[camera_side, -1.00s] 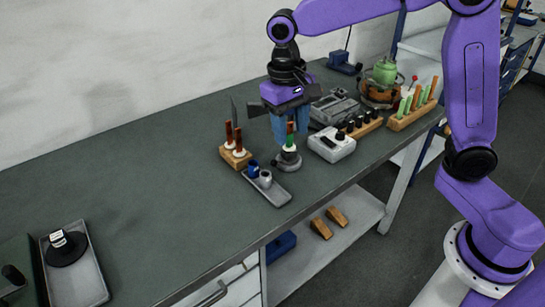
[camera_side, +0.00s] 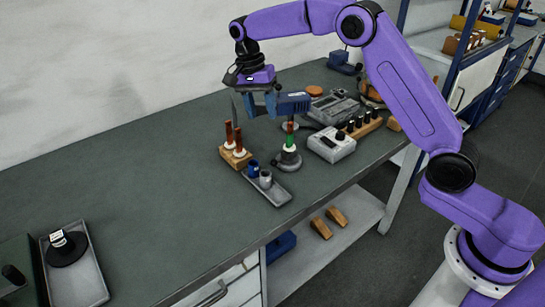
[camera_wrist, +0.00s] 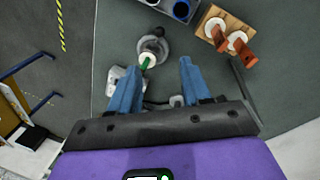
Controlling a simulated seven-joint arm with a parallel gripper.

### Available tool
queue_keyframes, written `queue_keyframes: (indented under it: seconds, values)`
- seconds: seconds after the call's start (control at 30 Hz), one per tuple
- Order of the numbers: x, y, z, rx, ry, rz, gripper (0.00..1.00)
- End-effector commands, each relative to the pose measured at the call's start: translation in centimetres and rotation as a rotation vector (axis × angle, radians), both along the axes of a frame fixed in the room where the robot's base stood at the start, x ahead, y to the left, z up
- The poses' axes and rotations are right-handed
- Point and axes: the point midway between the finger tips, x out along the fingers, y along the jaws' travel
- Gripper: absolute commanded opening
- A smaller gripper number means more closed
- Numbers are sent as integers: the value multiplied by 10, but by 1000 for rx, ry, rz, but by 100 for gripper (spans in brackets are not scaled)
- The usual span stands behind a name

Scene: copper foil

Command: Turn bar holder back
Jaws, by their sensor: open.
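A round grey stand (camera_side: 289,163) holds an upright bar with a green sleeve (camera_side: 290,143) and a reddish top. I take this stand to be the bar holder, though I cannot be sure. My gripper (camera_side: 275,104) is open and empty, above and slightly left of the stand, with its blue fingers spread apart. In the wrist view the stand (camera_wrist: 152,48) lies just beyond the blue fingertips (camera_wrist: 160,65), roughly between them. The green sleeve (camera_wrist: 145,63) points toward me there. The gripper does not touch the stand or bar.
A wooden block (camera_side: 246,163) with two copper bars in white collars stands left of the stand. A tray (camera_side: 280,196) with a blue and a grey cup lies in front. A grey device (camera_side: 331,145) stands to the right. The left bench is mostly clear.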

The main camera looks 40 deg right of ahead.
Motion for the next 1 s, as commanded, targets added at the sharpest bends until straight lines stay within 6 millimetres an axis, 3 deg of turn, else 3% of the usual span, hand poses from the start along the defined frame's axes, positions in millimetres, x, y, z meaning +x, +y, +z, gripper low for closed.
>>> queue_keyframes:
  seconds: [0.6,0.8,1.0]
  values:
    - [-20,-13,-113,0,5,2,48]
    - [-24,-16,-140,1,2,2,48]
    - [-26,-17,-152,0,0,3,48]
